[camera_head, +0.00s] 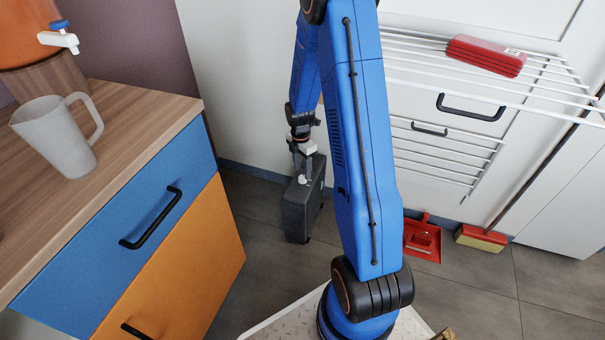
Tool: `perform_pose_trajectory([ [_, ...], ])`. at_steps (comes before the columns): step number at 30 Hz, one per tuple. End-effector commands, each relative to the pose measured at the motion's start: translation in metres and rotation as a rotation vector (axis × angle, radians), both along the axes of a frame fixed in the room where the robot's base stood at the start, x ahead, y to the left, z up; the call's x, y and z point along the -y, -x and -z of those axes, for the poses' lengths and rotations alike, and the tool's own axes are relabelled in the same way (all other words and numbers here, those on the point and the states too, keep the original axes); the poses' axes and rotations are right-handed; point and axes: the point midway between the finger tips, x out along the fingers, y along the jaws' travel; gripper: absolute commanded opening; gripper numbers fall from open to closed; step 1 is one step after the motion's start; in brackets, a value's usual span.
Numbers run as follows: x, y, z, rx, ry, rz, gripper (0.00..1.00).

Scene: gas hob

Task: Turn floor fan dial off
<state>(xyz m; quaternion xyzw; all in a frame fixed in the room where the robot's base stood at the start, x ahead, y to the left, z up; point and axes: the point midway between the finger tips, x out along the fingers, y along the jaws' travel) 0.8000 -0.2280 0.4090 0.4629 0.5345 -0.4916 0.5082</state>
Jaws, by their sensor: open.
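A dark grey box-shaped unit (297,212), which looks like the floor fan, stands upright on the floor between the blue and orange cabinet and my blue arm. A small pale spot (304,180) on its upper side may be the dial, but it is too small to tell its setting. My gripper (301,163) points down right at the top of the unit and is open. I cannot tell whether the fingers touch the dial.
A frosted mug (60,135) and an orange container with a tap (28,35) stand on the wooden counter at left. A drying rack (430,50) with a red box (486,56) is at right. A red dustpan (423,238) and a broom (482,237) are on the floor.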

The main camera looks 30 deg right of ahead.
Motion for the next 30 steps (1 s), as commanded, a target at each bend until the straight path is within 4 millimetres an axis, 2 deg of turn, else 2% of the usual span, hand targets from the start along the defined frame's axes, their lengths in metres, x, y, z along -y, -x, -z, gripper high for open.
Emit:
perform_pose_trajectory([
  [1,0.000,-0.002,-0.011,0.004,0.002,0.000,0.46],
  [12,0.000,-0.006,-0.084,0.005,0.002,0.000,0.46],
  [18,-0.001,-0.007,-0.118,0.003,0.001,-0.001,0.46],
  [24,-0.001,-0.008,-0.137,0.002,0.001,-0.001,0.46],
  [30,-0.001,-0.008,-0.142,0.001,0.000,-0.001,0.46],
])
